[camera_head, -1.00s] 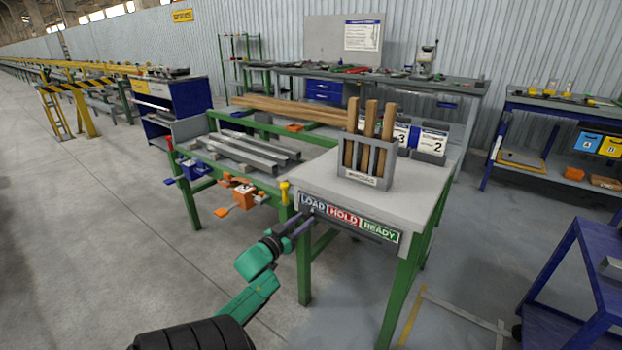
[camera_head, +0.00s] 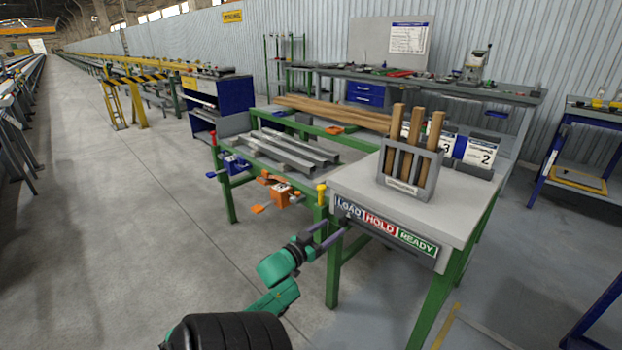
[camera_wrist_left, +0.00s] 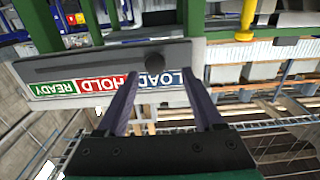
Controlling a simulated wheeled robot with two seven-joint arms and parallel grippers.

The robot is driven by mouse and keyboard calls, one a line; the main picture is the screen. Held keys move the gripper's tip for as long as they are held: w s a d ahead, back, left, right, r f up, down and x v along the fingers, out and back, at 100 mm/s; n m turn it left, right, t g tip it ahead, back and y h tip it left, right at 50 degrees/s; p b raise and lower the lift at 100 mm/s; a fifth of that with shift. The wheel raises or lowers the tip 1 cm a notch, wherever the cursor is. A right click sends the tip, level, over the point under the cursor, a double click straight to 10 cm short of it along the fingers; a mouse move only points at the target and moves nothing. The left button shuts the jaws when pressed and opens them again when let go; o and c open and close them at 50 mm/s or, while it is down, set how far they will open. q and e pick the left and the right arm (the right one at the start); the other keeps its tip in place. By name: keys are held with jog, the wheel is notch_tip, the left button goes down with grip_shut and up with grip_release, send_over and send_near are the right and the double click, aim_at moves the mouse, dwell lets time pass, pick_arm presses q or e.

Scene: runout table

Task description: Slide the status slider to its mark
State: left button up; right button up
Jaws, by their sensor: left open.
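The status board (camera_head: 388,232) is fixed to the front edge of the grey table, with LOAD, HOLD and READY labels in blue, red and green. In the left wrist view the board (camera_wrist_left: 85,65) appears upside down, with a dark slot along it. The dark round slider knob (camera_wrist_left: 154,58) is at the LOAD end of the slot. My left gripper (camera_head: 340,228) is at the LOAD end of the board. In the wrist view its open fingers (camera_wrist_left: 160,80) lie on either side of the knob, apart from it; exact depth is unclear. My right gripper is not in view.
A grey rack (camera_head: 408,178) with wooden bars stands on the table (camera_head: 350,185). A yellow knob (camera_head: 321,190) and an orange clamp (camera_head: 280,192) are left of the board. Metal bars (camera_head: 290,148) lie on the green-framed stand. The floor before the board is clear.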

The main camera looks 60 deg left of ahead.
pick_arm(q)
jog(key=v, duration=1.1)
jog(key=shift+p, duration=0.45)
jog(key=shift+s, duration=0.1)
